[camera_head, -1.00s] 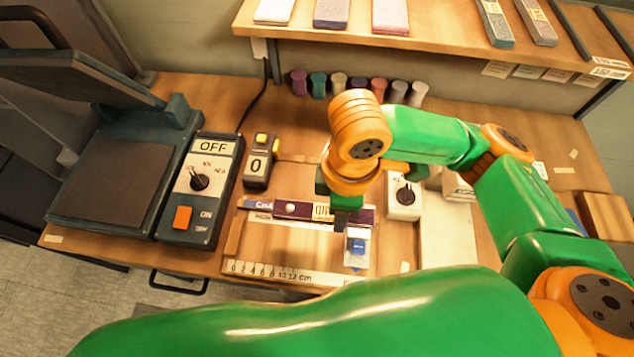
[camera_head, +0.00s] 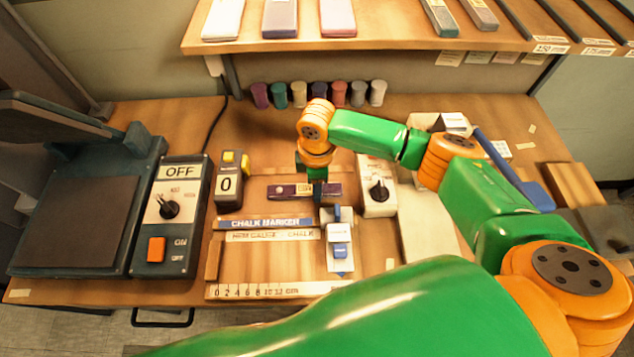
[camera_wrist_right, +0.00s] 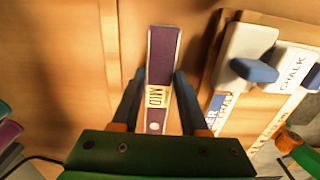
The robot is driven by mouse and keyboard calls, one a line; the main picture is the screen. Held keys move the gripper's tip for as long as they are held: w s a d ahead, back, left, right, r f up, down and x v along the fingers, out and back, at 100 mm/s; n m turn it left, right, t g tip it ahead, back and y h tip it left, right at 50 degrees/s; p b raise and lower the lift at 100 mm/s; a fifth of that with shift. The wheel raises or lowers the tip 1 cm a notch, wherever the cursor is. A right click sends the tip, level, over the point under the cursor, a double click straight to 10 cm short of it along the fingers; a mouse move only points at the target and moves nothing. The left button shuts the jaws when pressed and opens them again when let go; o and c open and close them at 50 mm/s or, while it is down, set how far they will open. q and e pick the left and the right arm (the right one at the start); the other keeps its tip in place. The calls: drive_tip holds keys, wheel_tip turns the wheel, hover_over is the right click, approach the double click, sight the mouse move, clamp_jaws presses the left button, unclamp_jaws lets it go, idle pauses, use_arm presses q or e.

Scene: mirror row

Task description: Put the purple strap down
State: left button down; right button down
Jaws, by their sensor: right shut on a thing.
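The purple strap (camera_head: 290,190) has a pale label reading MID in the wrist view (camera_wrist_right: 162,62). My right gripper (camera_head: 318,188) is shut on it, with a dark finger on each long side in the wrist view (camera_wrist_right: 160,88). My left gripper is not in view.
A dial box (camera_head: 379,187) stands close to the right of the strap, and a yellow-buttoned counter (camera_head: 229,180) to the left. A blue-and-white slider (camera_head: 339,240) sits on the board. Several coloured cylinders (camera_head: 318,93) line the back. Bare table (camera_head: 265,145) lies between them and the strap.

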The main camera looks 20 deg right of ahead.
drive_tip(key=shift+f, duration=0.15)
drive_tip(key=shift+c, duration=2.1)
unclamp_jaws()
wheel_tip(320, 180, up, 12)
drive_tip(key=shift+r, duration=0.2)
